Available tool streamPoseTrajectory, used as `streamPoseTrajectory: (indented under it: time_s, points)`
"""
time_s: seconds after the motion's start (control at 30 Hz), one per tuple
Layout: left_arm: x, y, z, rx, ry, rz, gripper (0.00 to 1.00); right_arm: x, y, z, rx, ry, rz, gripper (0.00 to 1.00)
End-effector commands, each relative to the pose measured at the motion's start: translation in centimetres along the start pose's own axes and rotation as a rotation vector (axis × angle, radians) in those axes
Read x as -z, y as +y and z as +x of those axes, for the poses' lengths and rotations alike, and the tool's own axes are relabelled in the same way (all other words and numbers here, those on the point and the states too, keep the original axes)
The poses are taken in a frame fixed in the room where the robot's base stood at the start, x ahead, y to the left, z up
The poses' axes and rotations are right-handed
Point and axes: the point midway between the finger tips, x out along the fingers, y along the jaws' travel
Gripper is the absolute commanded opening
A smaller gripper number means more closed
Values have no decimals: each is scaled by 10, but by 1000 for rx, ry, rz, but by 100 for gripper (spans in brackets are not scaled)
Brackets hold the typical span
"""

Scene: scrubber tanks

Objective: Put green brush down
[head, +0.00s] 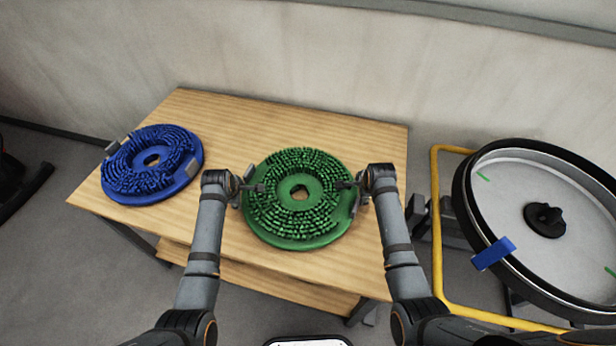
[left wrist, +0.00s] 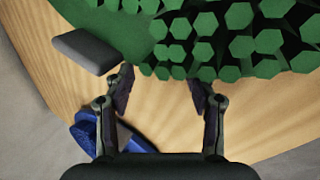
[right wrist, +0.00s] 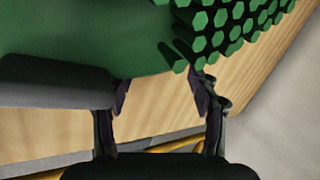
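The green brush (head: 300,233) is a round disc with green bristles facing up and a hole in its middle. It appears to lie flat on the wooden table (head: 235,112), right of centre. My left gripper (head: 252,188) is at its left edge and my right gripper (head: 350,185) at its right edge. In the left wrist view, the fingers (left wrist: 160,92) are spread with bare wood between them, just short of the green bristles (left wrist: 205,50). In the right wrist view, the fingers (right wrist: 158,92) are also spread, by the brush rim (right wrist: 110,40). Both hold nothing visible.
A blue brush (head: 125,187) with grey tabs lies on the table's left end. A large round scrubber housing (head: 520,190) with a black hub and a yellow frame (head: 436,220) stands right of the table. Bare wood lies between the brushes and behind the green one.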

Motion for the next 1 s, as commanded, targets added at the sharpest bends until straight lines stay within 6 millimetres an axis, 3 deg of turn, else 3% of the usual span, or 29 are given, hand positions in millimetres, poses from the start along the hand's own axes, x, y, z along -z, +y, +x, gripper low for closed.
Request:
streamPoseTrajectory:
  time_s: [0.33, 0.5, 0.67, 1.0]
  points:
    - [29, 2, -2, -4, -5, -2, 58, 29, -2, -2, 4, -5, 1, 57]
    - [29, 2, -2, -5, -4, -2, 79, 29, -2, -1, 3, -4, 1, 57]
    - [30, 2, -2, -5, -3, -2, 79, 30, -1, -1, 2, -3, 0, 78]
    - [30, 2, -2, -5, -2, -2, 79, 30, -1, -1, 2, -2, 0, 79]
